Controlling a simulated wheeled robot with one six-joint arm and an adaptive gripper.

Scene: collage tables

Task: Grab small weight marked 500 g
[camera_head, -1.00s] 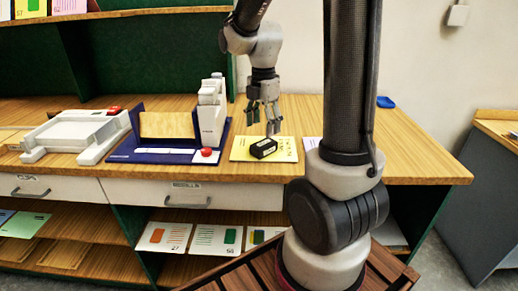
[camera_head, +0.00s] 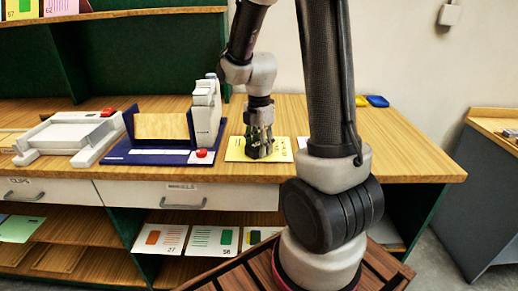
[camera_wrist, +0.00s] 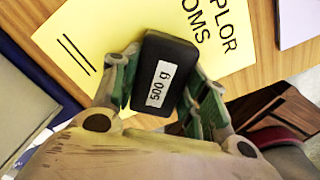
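The small black weight (camera_wrist: 172,62) has a white label reading "500 g" (camera_wrist: 159,84). In the wrist view it lies between the two green fingers of my gripper (camera_wrist: 164,92), with one finger close along each long side. I cannot tell whether the fingers press on it. In the head view my gripper (camera_head: 259,143) points straight down over the yellow sheet (camera_head: 234,152), and its fingers largely hide the weight. The weight appears to be at the level of the sheet.
A blue stand with a white device (camera_head: 205,113) and red button (camera_head: 201,153) is just left of my gripper. A white tray-like device (camera_head: 68,135) stands farther left. Yellow and blue pieces (camera_head: 377,101) lie at the back right. The tabletop (camera_head: 410,145) on the right is clear.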

